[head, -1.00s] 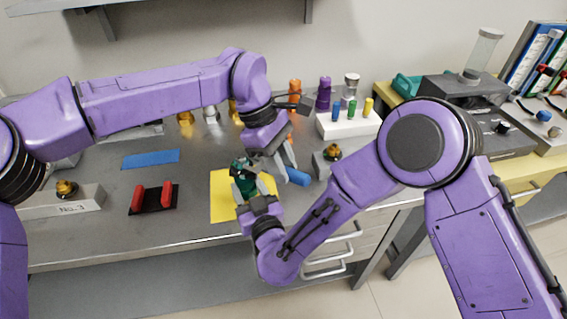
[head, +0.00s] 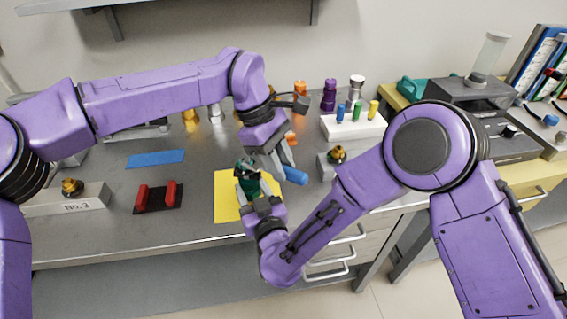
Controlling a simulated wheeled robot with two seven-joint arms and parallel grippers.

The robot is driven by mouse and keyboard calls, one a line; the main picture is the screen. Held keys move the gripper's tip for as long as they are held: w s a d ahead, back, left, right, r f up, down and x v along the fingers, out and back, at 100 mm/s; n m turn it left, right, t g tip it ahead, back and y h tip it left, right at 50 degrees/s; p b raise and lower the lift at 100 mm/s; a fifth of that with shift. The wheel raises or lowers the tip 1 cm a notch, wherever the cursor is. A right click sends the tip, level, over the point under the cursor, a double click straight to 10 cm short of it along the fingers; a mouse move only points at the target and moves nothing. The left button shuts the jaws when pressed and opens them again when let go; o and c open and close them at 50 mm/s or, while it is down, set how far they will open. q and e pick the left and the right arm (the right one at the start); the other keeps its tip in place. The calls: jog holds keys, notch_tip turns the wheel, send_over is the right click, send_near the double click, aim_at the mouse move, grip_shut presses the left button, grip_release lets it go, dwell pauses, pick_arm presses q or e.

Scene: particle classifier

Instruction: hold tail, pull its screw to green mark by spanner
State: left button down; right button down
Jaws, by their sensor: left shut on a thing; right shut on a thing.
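A dark green part (head: 249,178) stands over the yellow mat (head: 228,205) in the head view. My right gripper (head: 252,194) reaches it from the front and is shut on it. My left gripper (head: 279,164) comes down from behind and is shut on a blue cylindrical piece (head: 295,175), close to the right of the green part. Which of these is the tail and which belongs to the spanner I cannot tell for sure. The screw and the green mark are too small or hidden behind the fingers.
A black holder with red posts (head: 157,198), a blue strip (head: 155,159) and a grey block marked No.3 (head: 88,201) lie to the left. A white rack (head: 353,127) with coloured pegs stands behind right. The grey bench's front edge is near my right arm.

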pick_arm(q)
jog(key=shift+w+a, duration=0.35)
jog(key=shift+a, duration=0.2)
dwell(0.4)
jog(key=c, duration=1.6)
grip_release()
grip_shut()
